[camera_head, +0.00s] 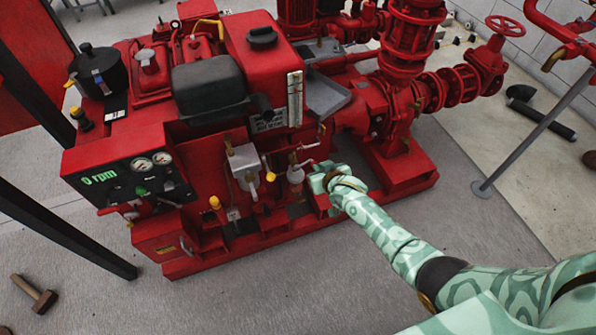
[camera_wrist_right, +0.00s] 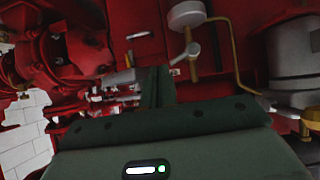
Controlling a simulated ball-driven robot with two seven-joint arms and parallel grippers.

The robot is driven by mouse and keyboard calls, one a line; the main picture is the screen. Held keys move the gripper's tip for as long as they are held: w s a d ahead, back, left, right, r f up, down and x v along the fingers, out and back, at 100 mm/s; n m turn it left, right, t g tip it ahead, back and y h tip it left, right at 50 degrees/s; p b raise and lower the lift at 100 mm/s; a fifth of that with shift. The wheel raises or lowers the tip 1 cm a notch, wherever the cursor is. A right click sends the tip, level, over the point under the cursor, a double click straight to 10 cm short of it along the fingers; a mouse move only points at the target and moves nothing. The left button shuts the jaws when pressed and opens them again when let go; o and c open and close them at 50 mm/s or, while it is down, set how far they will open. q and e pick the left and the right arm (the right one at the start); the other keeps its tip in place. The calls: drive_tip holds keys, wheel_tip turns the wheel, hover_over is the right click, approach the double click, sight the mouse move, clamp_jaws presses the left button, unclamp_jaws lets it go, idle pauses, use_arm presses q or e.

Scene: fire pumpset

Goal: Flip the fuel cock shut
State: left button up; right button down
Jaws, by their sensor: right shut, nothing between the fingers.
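My right gripper (camera_head: 317,181) reaches in from the lower right and is at the front side of the red pumpset (camera_head: 330,205), below the tank. In the right wrist view its fingers (camera_wrist_right: 158,78) are together, dark green, with nothing between them. Ahead of them, up and right, stands a small brass fitting (camera_wrist_right: 194,55) with a round grey knob and a bent brass pipe. It looks like the fuel cock, but I cannot be sure, nor tell its lever position. In the head view small pipe fittings (camera_head: 296,173) sit just left of the gripper. My left gripper is out of view.
A grey-topped filter bowl (camera_head: 245,160) and yellow-capped parts (camera_head: 215,202) crowd the engine side. The red tank (camera_head: 265,55) overhangs above. A gauge panel (camera_head: 130,180) reads 0 rpm. A hammer (camera_head: 35,293) lies on the floor.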

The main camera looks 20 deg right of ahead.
drive_tip(key=shift+d+f+m+y, duration=0.15)
drive_tip(key=shift+f+m+y, duration=0.15)
drive_tip(key=shift+y, duration=0.1)
drive_tip(key=shift+a+f, duration=0.3)
drive_tip(key=shift+a, duration=0.5)
